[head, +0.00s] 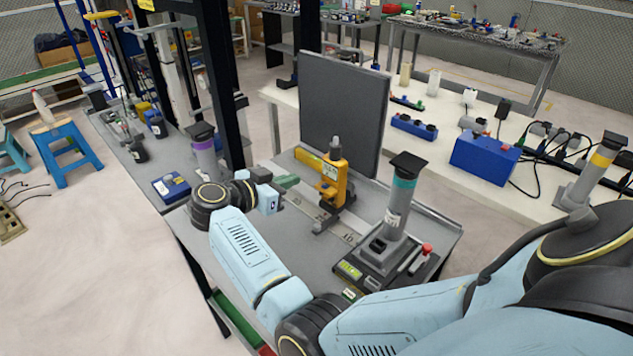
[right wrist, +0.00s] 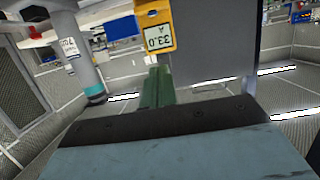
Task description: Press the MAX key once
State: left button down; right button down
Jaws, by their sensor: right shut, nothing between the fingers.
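A yellow meter (head: 334,184) stands upright on the grey workbench (head: 300,235) in the head view. In the right wrist view the yellow meter (right wrist: 160,27) shows upside down, with a display reading 33.0 A. The MAX key cannot be made out in either view. My right gripper (head: 288,182) has green fingers, shut and empty, left of the meter and pointing towards it with a gap. The fingers (right wrist: 158,88) also show in the right wrist view, lined up below the display. My left gripper is not in view.
A dark grey panel (head: 343,110) stands behind the meter. A device with a grey post and teal band (head: 402,190) stands right of it, with a red-topped lever (head: 426,249) beside it. A purple-banded post (head: 203,150) stands at left. The bench's front left is clear.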

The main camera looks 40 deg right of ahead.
send_over(325, 186)
jog(key=a, duration=0.3)
jog(key=shift+d+f, duration=0.2)
jog(key=shift+f, duration=0.95)
jog(key=f+b, duration=0.1)
jog(key=f, duration=0.2)
jog(key=shift+d+f, duration=0.15)
jog(key=shift+d, duration=0.05)
jog(key=shift+f+b, duration=0.35)
jog(key=shift+f, duration=0.05)
